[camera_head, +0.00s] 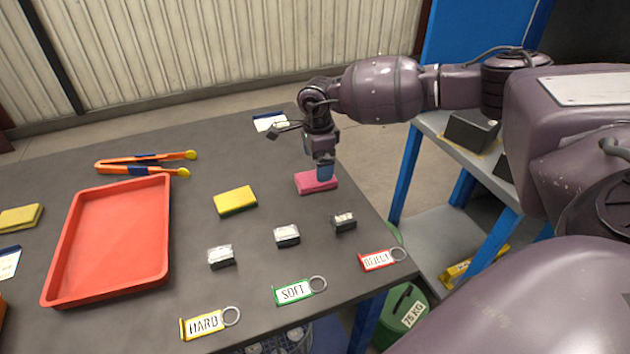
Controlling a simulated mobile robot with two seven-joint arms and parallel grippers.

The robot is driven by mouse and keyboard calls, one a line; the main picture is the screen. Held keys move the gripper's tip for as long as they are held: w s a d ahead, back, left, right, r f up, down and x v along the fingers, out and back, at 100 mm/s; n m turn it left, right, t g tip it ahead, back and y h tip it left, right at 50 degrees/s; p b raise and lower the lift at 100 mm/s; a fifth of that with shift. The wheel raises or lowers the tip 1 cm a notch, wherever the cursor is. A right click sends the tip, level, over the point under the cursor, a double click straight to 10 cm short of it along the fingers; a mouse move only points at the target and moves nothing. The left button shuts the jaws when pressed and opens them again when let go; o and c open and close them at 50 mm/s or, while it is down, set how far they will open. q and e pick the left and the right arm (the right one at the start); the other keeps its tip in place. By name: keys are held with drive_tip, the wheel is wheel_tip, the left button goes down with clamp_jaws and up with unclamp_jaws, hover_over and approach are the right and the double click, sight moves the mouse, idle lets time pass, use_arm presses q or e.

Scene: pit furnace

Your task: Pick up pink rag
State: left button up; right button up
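The pink rag (312,183) is a small, flat, folded block on the dark tabletop, near the table's right edge. My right gripper (324,174) points straight down over it, with its fingertips at the rag's top right part. The fingers look narrow from this side, and I cannot tell whether they are parted or closed on the rag. The rag appears to rest flat on the table. My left gripper is not in view.
A yellow sponge (235,201) and several small metal blocks lie left of and in front of the rag. A red tray (112,243) and orange tongs (146,163) are further left. Labelled tags line the front edge. A blue-framed shelf (459,143) stands right.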

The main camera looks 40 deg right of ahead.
drive_tip(key=shift+f, duration=0.5)
drive_tip(key=f, duration=0.3)
drive_tip(key=shift+w+a+f+b, duration=0.1)
drive_tip(key=shift+w+f+b, duration=0.1)
drive_tip(key=shift+f+b, duration=0.1)
drive_tip(key=shift+f, duration=0.3)
drive_tip(key=shift+c, duration=1.4)
drive_tip(key=c, duration=0.7)
drive_tip(key=shift+r, duration=0.1)
drive_tip(key=shift+c, duration=0.2)
use_arm(q)
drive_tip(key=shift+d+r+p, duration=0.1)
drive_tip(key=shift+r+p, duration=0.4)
drive_tip(key=shift+p, duration=0.4)
use_arm(e)
wheel_tip(320, 180, up, 20)
